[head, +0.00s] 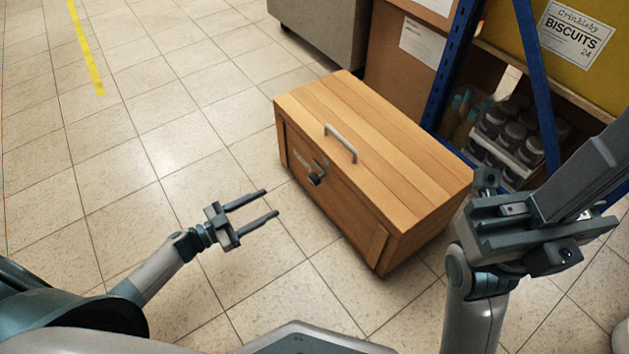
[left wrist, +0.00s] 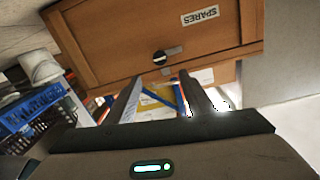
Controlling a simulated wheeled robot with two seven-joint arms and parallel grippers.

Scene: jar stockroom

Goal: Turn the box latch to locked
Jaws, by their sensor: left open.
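The wooden box (head: 385,150) stands on the tiled floor, with a grey handle (head: 341,142) on its top. Its latch (head: 316,178) is a dark round knob on the front face. In the left wrist view the latch (left wrist: 160,57) shows a grey bar pointing right from the knob. A SPARES label (left wrist: 200,16) sits upside down there on the box front. My left gripper (head: 271,202) is open and empty, in front of the box and apart from the latch, its fingers pointing at the front face. My right gripper (head: 595,165) is at the right; its jaw opening is unclear.
A shelf with blue posts (head: 450,65) stands behind the box, holding jars (head: 510,140) and a yellow BISCUITS carton (head: 575,40). A grey cabinet (head: 325,30) is at the back. The floor left of the box is clear. A blue crate (left wrist: 38,112) shows in the left wrist view.

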